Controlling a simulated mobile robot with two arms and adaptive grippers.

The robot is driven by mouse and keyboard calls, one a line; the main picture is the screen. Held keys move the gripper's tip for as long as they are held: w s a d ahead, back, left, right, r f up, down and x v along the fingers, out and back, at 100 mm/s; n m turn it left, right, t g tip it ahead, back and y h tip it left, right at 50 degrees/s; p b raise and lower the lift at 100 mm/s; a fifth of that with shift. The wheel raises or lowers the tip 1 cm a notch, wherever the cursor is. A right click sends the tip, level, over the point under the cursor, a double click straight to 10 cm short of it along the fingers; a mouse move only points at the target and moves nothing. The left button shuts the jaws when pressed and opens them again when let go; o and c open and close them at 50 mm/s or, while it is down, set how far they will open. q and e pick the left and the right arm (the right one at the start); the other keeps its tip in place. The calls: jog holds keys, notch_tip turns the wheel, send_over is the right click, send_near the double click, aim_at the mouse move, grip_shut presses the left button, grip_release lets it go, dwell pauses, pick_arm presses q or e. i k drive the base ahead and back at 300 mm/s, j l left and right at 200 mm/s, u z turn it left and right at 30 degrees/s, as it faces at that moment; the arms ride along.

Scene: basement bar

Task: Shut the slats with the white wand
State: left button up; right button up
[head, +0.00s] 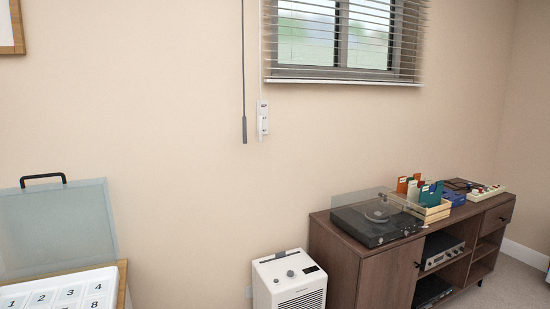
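The window blind (408,45) hangs over a dark-framed window at the top, right of centre. Its slats are open, with daylight and greenery showing between them. A thin dark grey wand (244,128) hangs left of the blind, with its thicker grip at the lower end. Just right of it a thin white cord or rod (261,60) runs down to a small white piece (263,119) on the wall; I cannot tell whether this is the white wand. The tops of all these are cut off by the frame. Neither of my grippers is in view.
A white dehumidifier-like appliance (289,285) stands below the wands. A brown cabinet (345,262) to its right holds a turntable (377,217) and record boxes (430,208). At left is a numbered white tray (58,290) with a raised translucent lid (55,228). The wall between is clear.

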aim_at(260, 118)
jog(key=i+l+u, duration=0.2)
jog(key=i+l, duration=0.2)
jog(key=i+l+u, duration=0.15)
jog(key=i+l, duration=0.25)
jog(key=l, duration=0.15)
jog(key=i+l+u, duration=0.2)
jog(key=i+l, duration=0.15)
jog(key=l, duration=0.2)
jog(key=l+u, duration=0.25)
jog(key=l, duration=0.4)
jog(key=i+j+u, duration=0.2)
jog(key=j, duration=0.35)
jog(key=i, duration=0.1)
